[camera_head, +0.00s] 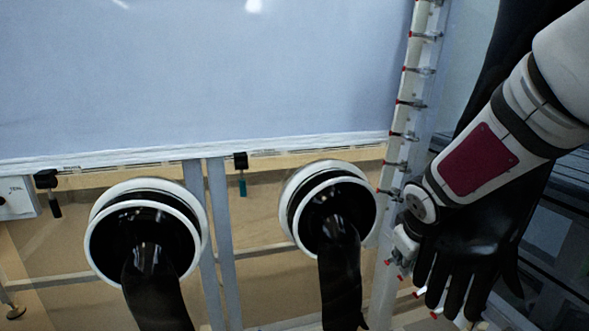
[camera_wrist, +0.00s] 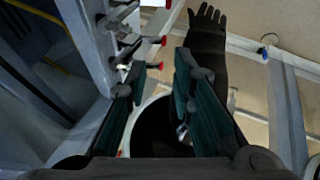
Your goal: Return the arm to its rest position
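My arm comes in from the upper right in the head view, with a dark red panel on its white link. Its end is low, beside the white upright post (camera_head: 411,100), and my gripper's fingers cannot be made out there. In the wrist view my gripper (camera_wrist: 160,82) is open, its two dark teal fingers apart with nothing held between them. Beyond the fingers is a round black glove port with a white rim (camera_wrist: 146,107). A black glove (camera_wrist: 207,38) extends from it toward the top.
Two white-rimmed glove ports (camera_head: 147,235) (camera_head: 330,210) with hanging black sleeves stand left of my arm. A black glove (camera_head: 465,262) hangs beside and partly behind my arm. Clamps with red tips (camera_wrist: 124,45) line the post close to my gripper's left finger.

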